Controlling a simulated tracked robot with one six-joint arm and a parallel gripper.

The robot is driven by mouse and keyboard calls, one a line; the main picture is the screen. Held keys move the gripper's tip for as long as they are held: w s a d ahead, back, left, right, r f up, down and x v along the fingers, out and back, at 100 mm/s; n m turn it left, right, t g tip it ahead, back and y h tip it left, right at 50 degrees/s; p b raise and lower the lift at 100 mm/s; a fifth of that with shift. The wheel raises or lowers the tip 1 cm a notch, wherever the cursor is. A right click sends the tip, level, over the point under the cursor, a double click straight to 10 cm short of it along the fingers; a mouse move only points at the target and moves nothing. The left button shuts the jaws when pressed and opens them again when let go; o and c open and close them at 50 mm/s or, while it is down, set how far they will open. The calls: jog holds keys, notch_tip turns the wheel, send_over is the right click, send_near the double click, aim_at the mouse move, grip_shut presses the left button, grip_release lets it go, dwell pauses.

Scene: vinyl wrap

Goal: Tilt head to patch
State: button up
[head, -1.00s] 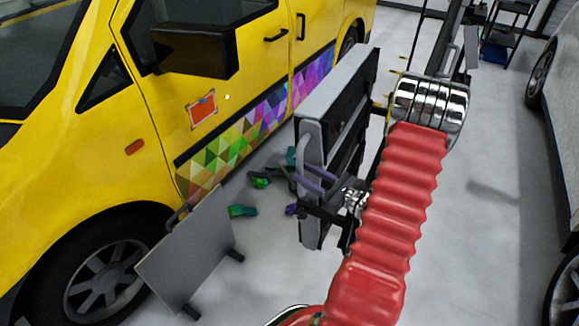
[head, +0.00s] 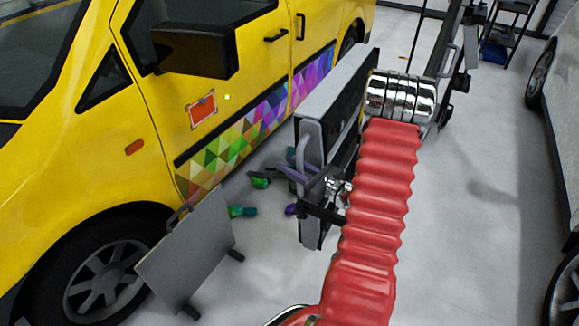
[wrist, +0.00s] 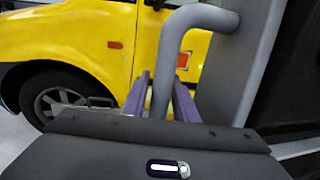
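The lamp head (head: 335,95) is a large flat grey and black panel, upright on a dark stand beside the yellow van. A grey handle (wrist: 162,80) curves off it and passes between the purple fingers of my gripper (wrist: 163,85). In the head view my gripper (head: 298,172) reaches the handle from the right; the fingers look close against it on both sides, so I take it as shut on it. The orange-red patch (head: 203,110), with small corner marks, is on the van door; it also shows in the wrist view (wrist: 115,45). A small greenish-yellow dot lies just right of it.
The yellow van (head: 60,190) fills the left, its mirror (head: 195,50) jutting out. A grey panel (head: 188,252) with feet stands by the front wheel. Gloves or scraps (head: 262,180) lie on the floor. A pale vehicle stands at right; the floor before it is clear.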

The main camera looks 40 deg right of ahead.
grip_shut()
jog(key=shift+s, duration=0.1)
dwell(0.3)
jog(key=shift+s+d+r+t, duration=0.15)
jog(key=shift+s+d+t, duration=0.2)
jog(key=shift+s, duration=0.2)
jog(key=shift+o, duration=1.3)
grip_release()
jog(key=shift+s, duration=0.1)
jog(key=v, duration=1.3)
jog(key=shift+s, duration=0.3)
